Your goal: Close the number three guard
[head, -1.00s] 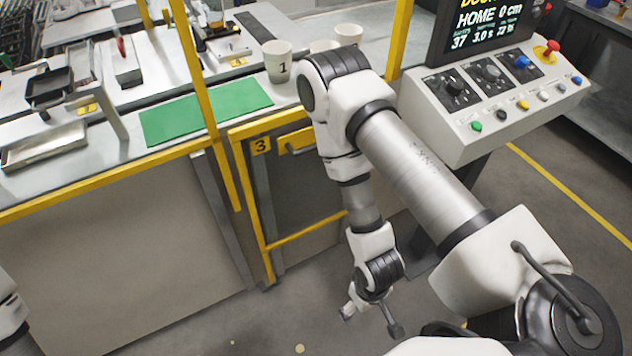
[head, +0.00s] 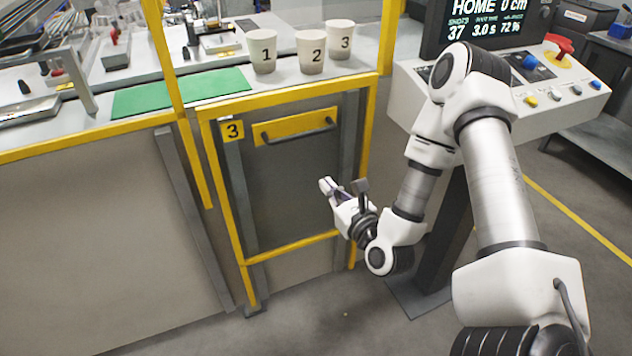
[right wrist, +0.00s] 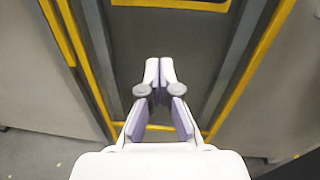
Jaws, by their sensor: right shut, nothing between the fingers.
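The number three guard (head: 290,180) is a grey panel in a yellow frame below the counter edge. A yellow plate with a dark bar handle (head: 300,131) crosses its top, beside a yellow "3" label (head: 232,131). Above the counter, the space between the yellow posts is open. My right gripper (head: 328,187) is shut and empty in front of the panel, below and right of the handle. In the right wrist view the fingertips (right wrist: 160,68) meet in front of the grey panel, with the yellow plate (right wrist: 175,3) at the top edge. My left gripper is out of view.
Three numbered cups (head: 311,53) stand on the counter behind the guard, near a green mat (head: 180,93). A control console (head: 560,95) with a screen, buttons and a red knob stands at the right, close to my right arm. The floor before the guard is clear.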

